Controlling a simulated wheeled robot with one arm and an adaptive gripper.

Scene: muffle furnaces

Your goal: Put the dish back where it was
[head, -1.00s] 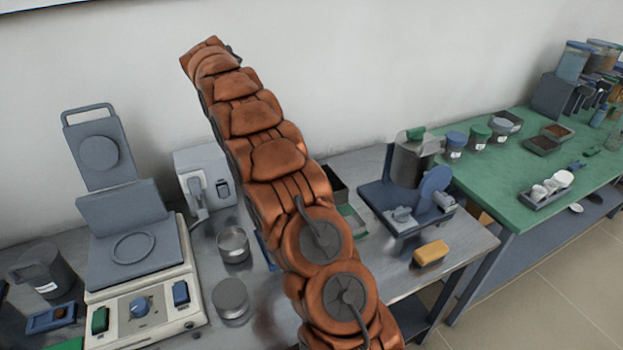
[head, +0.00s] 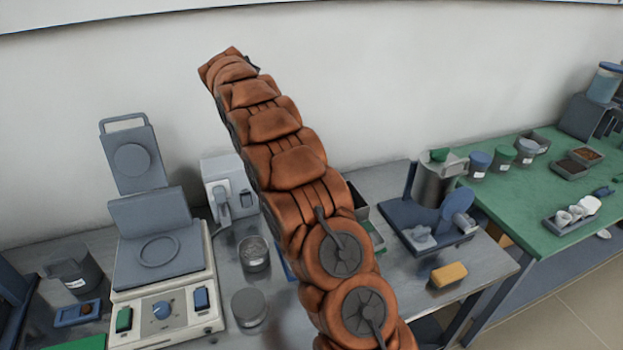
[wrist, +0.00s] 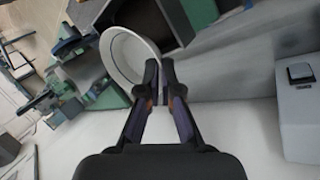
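In the wrist view a round white dish (wrist: 122,62) with a pale rim is at the fingertips of my gripper (wrist: 158,78). The two fingers are close together at the dish's right edge, and the dish is tilted with its open side partly facing the camera. The fingers look shut on its rim. My gripper and this dish do not show in the head view, where my arm hides part of the bench.
A hotplate unit (head: 165,310) stands left on the steel bench, beside metal tins (head: 250,307). A blue stand (head: 425,235) and yellow block (head: 448,275) are to the right. The green table (head: 535,235) holds jars and a tray of small white crucibles (head: 573,215).

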